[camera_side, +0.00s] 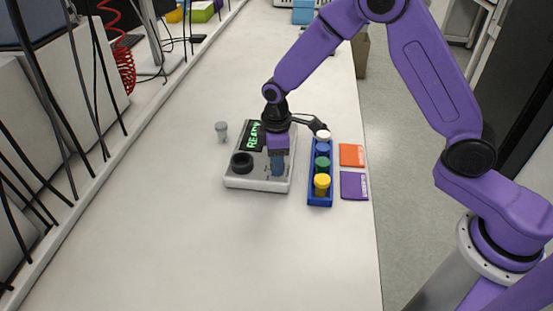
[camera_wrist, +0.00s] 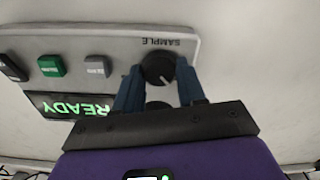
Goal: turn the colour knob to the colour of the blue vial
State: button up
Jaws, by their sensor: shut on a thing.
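The grey device (camera_side: 257,183) stands on the bench with a lit READY display (camera_side: 254,136). In the wrist view its black round knob (camera_wrist: 158,68) has a white pointer line and sits beside the word SAMPLE. My gripper (camera_side: 278,171) is down over the device's right part, and its blue fingers are shut on the knob's two sides in the wrist view (camera_wrist: 160,70). In the side view the fingers hide the knob. No colour marks are readable around the knob.
Orange (camera_side: 351,155) and purple (camera_side: 354,186) cards lie right of the rack. A black round part (camera_side: 242,162) is on the device's left. The near bench is clear.

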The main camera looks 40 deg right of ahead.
jog(key=shift+n, duration=1.9)
jog(key=o, duration=1.1)
jog(key=shift+r, duration=0.15)
notch_tip(320, 180, up, 17)
jog(key=shift+r, duration=0.1)
jog(key=s+d+f+m, duration=0.1)
jog(key=s+d, duration=0.3)
jog(key=s, duration=0.6)
jog(key=s+d+f+m, duration=0.1)
jog(key=s+d, duration=0.2)
jog(key=s, duration=0.7)
jog(key=s+d+f+m, duration=0.1)
jog(key=s+d, duration=0.3)
jog(key=s, duration=0.7)
jog(key=shift+d+f, duration=0.25)
jog(key=shift+d, duration=0.05)
